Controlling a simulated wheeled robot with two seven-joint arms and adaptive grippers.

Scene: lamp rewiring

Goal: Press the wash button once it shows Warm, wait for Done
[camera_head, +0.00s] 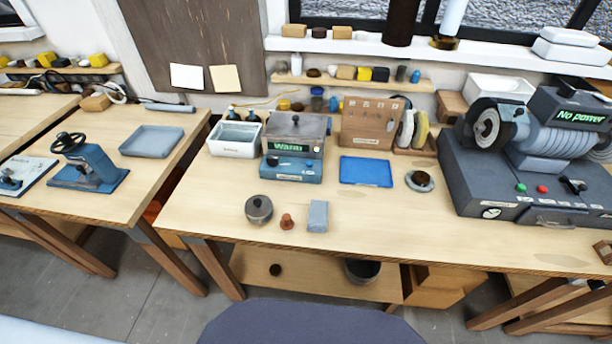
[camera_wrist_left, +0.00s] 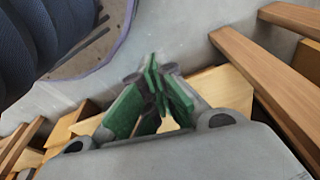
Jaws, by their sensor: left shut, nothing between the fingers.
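The wash unit (camera_head: 295,135), a grey box with a lid on a blue base, stands on the middle bench in the head view. Its green display (camera_head: 288,148) reads "Warm". Small controls, among them a dark button (camera_head: 272,161), sit on the blue front panel (camera_head: 291,169); which one is the wash button is too small to tell. My left gripper (camera_wrist_left: 155,78), with green finger pads, is shut and empty in the left wrist view, with floor and wooden beams beyond it. No gripper is near the wash unit in the head view. My right gripper is not in view.
A white bin (camera_head: 234,139) stands left of the unit and a blue tray (camera_head: 366,171) right of it. A round pot (camera_head: 259,209), a reddish knob (camera_head: 287,221) and a grey block (camera_head: 318,216) stand in front. A grey machine (camera_head: 480,170) at right shows "No power".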

